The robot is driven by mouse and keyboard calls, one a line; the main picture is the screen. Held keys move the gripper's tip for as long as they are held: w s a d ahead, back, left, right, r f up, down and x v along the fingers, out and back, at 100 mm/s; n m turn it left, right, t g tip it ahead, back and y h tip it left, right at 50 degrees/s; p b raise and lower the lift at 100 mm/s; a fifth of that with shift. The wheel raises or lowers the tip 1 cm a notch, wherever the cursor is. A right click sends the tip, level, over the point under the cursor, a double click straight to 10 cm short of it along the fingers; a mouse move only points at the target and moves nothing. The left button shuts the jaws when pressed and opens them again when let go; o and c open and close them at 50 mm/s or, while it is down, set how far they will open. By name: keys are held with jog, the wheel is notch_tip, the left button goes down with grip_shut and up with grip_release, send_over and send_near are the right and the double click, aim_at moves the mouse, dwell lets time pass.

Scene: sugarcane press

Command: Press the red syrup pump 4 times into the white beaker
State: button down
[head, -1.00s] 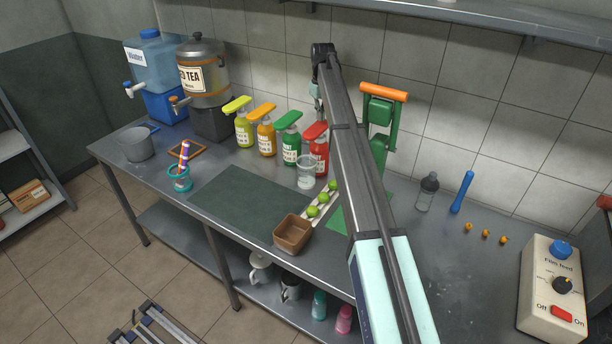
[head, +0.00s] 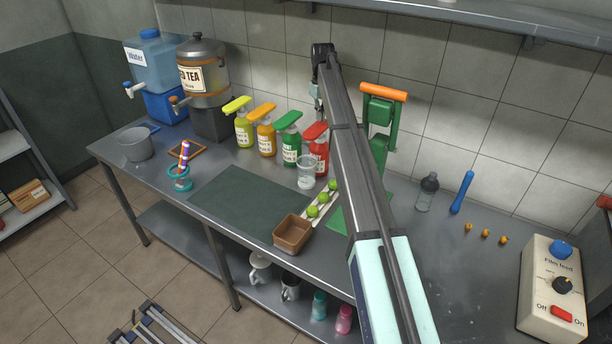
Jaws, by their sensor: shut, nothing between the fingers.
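The red syrup pump bottle (head: 319,152) stands upright at the right end of a row of syrup bottles, its red pump head (head: 315,131) on top. My arm crosses in front of its right side. The white beaker (head: 306,174) is a clear, whitish cup standing on the table just in front of the red bottle, below its pump head. My gripper (head: 319,112) points down just above the red pump head, shut and empty. It is small and partly hidden by my arm, so I cannot tell whether it touches the pump head.
Green (head: 290,145), orange (head: 266,138) and yellow (head: 243,128) pump bottles stand left of the red one. A green press (head: 381,115) stands close on the right, partly behind my arm. Limes on a tray (head: 309,222) and a brown box (head: 292,233) lie in front. The dark mat (head: 245,200) is clear.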

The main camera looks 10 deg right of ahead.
aim_at(320, 125)
jog(key=shift+f, duration=0.25)
jog(key=shift+f+b, duration=0.45)
jog(key=shift+f, duration=1.8)
jog(key=shift+r, duration=0.15)
jog(key=shift+r+p, duration=1.2)
jog(key=shift+r, duration=1.2)
jog(key=shift+f, duration=0.2)
jog(key=shift+f+b, duration=0.55)
jog(key=shift+f, duration=1.8)
jog(key=shift+r+p, duration=1.15)
jog(key=shift+r, duration=1.35)
